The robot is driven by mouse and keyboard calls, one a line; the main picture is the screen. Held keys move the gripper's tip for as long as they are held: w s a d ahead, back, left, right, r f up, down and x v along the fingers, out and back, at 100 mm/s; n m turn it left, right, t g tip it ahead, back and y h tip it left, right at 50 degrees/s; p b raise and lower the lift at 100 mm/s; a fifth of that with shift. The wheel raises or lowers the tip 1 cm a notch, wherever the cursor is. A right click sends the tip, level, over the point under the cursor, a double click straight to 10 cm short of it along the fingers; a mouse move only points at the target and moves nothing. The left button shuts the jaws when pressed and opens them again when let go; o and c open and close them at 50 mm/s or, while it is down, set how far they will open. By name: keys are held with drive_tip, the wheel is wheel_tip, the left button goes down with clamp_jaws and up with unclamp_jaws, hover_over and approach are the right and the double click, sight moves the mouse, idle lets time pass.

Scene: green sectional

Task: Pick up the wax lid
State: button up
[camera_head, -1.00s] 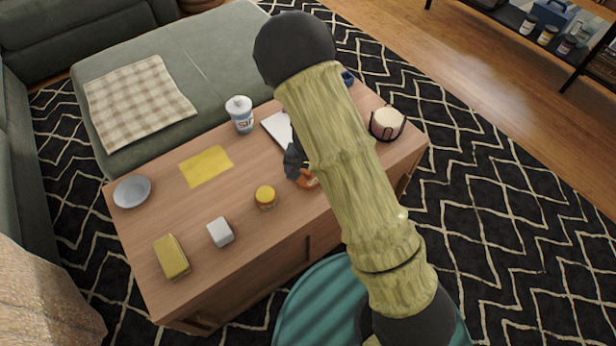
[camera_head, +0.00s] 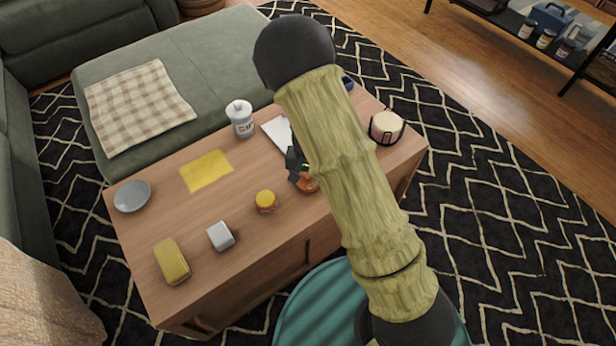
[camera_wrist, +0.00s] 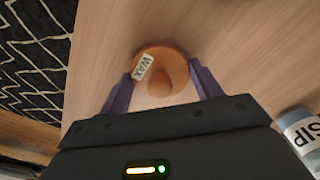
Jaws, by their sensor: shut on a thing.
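The wax lid (camera_wrist: 174,60) is a round orange-brown piece with a central knob and a pale label reading WAX. In the wrist view it sits between the two purple fingers of my gripper (camera_wrist: 161,72), which are shut on it from both sides. In the head view the wax lid (camera_head: 308,185) shows as a small orange patch near the table's middle, partly hidden by my arm. My dark gripper (camera_head: 299,172) is beside it there, also partly covered. I cannot tell whether the lid touches the table.
A flat yellow sheet (camera_head: 207,171) lies left of the canister.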

wheel_tip(320, 180, up, 10)
drive_tip(key=p, duration=0.4)
drive_tip(key=shift+f, duration=0.15)
drive_tip(key=w+d+f+n, duration=0.1)
drive_tip(key=w+d, duration=0.3)
drive_tip(key=d, duration=0.9)
drive_tip(key=shift+d+f+n, duration=0.2)
drive_tip(key=shift+d+n, duration=0.1)
drive_tip(key=shift+n, duration=0.3)
drive_tip(key=shift+w, duration=0.1)
